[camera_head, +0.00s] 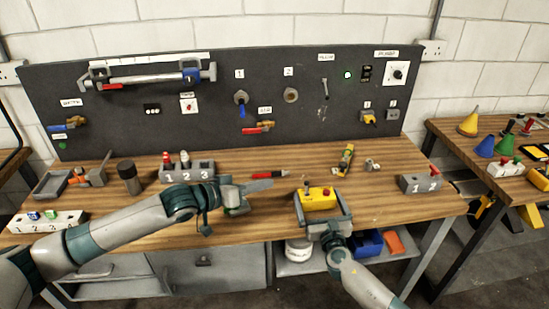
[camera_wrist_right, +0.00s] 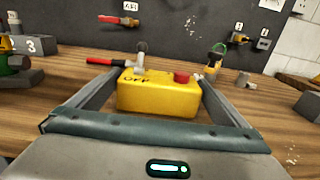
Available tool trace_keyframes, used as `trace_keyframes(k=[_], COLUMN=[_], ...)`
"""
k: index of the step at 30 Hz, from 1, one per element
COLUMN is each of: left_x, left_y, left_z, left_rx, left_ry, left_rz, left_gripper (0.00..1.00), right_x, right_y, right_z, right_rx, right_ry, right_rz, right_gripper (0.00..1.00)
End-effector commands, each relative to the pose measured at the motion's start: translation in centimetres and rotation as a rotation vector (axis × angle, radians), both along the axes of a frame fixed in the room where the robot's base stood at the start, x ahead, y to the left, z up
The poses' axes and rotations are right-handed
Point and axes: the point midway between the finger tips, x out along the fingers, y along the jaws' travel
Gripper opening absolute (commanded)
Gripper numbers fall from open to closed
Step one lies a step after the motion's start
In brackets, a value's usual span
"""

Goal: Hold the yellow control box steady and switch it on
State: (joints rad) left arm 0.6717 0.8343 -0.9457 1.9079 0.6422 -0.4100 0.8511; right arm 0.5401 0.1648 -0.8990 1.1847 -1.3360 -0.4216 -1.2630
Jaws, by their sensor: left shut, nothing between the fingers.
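The yellow control box (camera_head: 318,199) sits at the front of the workbench. In the right wrist view the box (camera_wrist_right: 158,97) shows the word OFF, a grey toggle lever (camera_wrist_right: 139,63) on its left part and a red button (camera_wrist_right: 181,77) on its right part. My right gripper (camera_head: 323,204) has its fingers wide apart, one on each side of the box. I cannot tell whether they press on it. My left gripper (camera_head: 262,185) is shut and empty, to the left of the box and apart from it. The lever is small in the head view.
A grey numbered holder (camera_head: 187,172) stands behind my left arm, and a red-handled tool (camera_head: 268,174) lies behind my left gripper. A dark panel (camera_head: 215,110) with switches and valves rises behind. Bare wood lies right of the box.

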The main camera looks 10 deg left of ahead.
Motion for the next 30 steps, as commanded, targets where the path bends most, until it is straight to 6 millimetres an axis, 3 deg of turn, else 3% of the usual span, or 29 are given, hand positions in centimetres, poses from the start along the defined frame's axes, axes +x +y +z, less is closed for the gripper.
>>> trace_keyframes(k=[10, 16, 30], left_x=[0.0, 0.0, 0.0], left_y=[0.0, 0.0, 0.0], left_z=[0.0, 0.0, 0.0], left_rx=[0.000, 0.000, 0.000], left_ry=[0.000, 0.000, 0.000], left_rz=[0.000, 0.000, 0.000], left_gripper=[0.00, 0.00, 0.00], right_x=[-0.2, -1.4, -8.2], right_y=[-0.1, -0.5, -2.7], right_z=[0.0, -0.1, -0.1], right_rx=[0.000, 0.001, 0.000], right_ry=[0.000, 0.001, 0.001], right_rz=[0.000, -0.001, 0.000], right_gripper=[1.00, 1.00, 1.00])
